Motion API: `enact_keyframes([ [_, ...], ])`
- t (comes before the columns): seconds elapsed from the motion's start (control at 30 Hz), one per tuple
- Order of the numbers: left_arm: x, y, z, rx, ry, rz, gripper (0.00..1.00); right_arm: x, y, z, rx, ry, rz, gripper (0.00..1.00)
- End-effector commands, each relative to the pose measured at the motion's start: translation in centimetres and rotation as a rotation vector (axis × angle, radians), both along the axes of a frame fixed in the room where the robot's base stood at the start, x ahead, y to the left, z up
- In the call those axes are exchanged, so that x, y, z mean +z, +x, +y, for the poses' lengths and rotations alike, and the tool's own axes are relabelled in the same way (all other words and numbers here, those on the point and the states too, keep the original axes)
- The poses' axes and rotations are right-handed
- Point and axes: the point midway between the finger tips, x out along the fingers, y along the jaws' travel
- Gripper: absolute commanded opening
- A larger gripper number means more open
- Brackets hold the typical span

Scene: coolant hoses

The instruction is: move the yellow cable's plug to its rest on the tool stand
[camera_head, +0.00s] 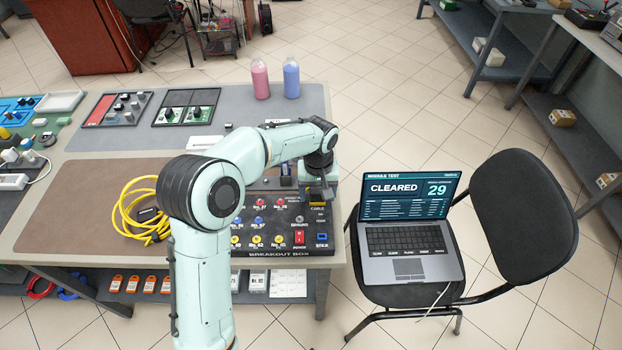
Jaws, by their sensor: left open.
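The yellow cable (127,205) lies coiled on the brown mat, left of my left arm. A black piece (149,214) lies among its loops; I cannot tell whether it is the plug. My left gripper (318,193) is open and points down over the right end of the black breakout box (270,252). A small yellow part (317,204) shows on the box just below the gripper; whether they touch is unclear. My left arm hides part of the cable and box. I cannot make out the tool stand or its rest for certain. My right gripper is out of view.
A laptop (410,240) reading "CLEARED 29" stands on a black chair (523,210) right of the table. Pink (260,80) and blue (291,79) bottles stand at the back. Module trays (186,108) lie at the back left. The brown mat (80,205) is mostly clear.

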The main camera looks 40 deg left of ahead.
Motion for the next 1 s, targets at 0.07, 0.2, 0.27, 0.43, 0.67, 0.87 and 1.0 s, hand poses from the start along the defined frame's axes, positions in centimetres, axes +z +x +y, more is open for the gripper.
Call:
enact_keyframes([
  [0.07,0.0,0.0,0.0,0.0,0.0,0.0,0.7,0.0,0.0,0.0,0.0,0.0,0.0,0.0],
  [0.2,0.0,0.0,0.0,0.0,0.0,0.0,0.54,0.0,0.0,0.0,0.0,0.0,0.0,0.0],
  [0.27,0.0,0.0,0.0,0.0,0.0,0.0,0.34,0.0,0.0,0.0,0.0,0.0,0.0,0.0],
  [0.43,0.0,0.0,0.0,0.0,0.0,0.0,0.0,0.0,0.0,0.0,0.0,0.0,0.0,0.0],
  [0.67,0.6,0.0,0.0,0.0,0.0,0.0,0.0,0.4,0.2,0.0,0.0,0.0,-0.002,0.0],
  [0.87,1.4,0.0,0.0,0.0,0.0,0.0,0.0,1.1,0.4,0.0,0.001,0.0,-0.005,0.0],
  [1.0,2.0,0.0,0.0,0.0,0.0,0.0,0.0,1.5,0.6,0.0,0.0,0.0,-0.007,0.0],
])
